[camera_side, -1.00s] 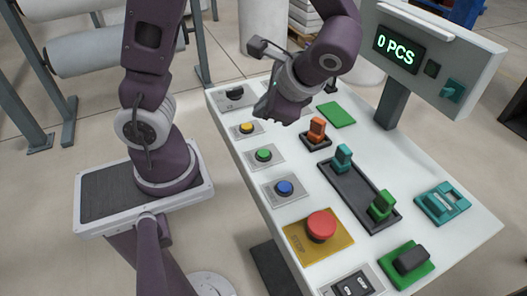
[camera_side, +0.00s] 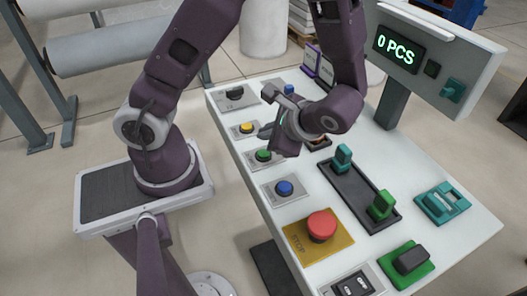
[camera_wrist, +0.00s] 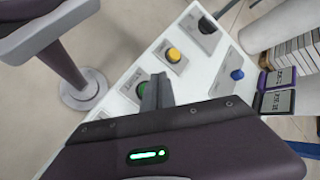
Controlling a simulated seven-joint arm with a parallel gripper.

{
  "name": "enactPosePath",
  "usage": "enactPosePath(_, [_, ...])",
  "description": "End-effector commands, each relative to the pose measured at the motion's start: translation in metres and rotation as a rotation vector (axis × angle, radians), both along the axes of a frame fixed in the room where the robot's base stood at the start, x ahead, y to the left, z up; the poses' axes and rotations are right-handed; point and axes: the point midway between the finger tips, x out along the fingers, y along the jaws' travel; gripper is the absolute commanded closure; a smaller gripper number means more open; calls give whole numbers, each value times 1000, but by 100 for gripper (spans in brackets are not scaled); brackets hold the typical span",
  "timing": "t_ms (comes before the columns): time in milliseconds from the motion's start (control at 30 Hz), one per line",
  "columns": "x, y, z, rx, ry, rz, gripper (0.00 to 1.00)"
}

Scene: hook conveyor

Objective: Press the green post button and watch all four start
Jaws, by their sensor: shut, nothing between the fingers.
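The green round button (camera_side: 263,155) sits on its grey plate on the white panel, between a yellow button (camera_side: 246,128) and a blue button (camera_side: 284,188). My gripper (camera_side: 266,131) is shut and empty. In the side view its tip lies just above and beyond the green button. In the wrist view the shut fingers (camera_wrist: 157,82) partly cover the green button (camera_wrist: 142,90). I cannot tell how high the tip is above it, and contact is not clear. The display (camera_side: 396,48) reads "0 PCS".
A red STOP button (camera_side: 321,225) on a yellow plate stands nearer the front. A dark slotted tray with a teal handle (camera_side: 343,157) and a green handle (camera_side: 382,204) lies to the right. A black knob (camera_side: 235,93) and another blue button (camera_side: 289,89) are at the far end.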

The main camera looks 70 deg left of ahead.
Motion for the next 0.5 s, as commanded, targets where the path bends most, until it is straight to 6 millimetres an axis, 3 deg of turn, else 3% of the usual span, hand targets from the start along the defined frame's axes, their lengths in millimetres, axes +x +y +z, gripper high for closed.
enactPosePath(200, [0,1,-22,1,3,0,100])
enactPosePath(500, [-1,1,-28,2,2,2,100])
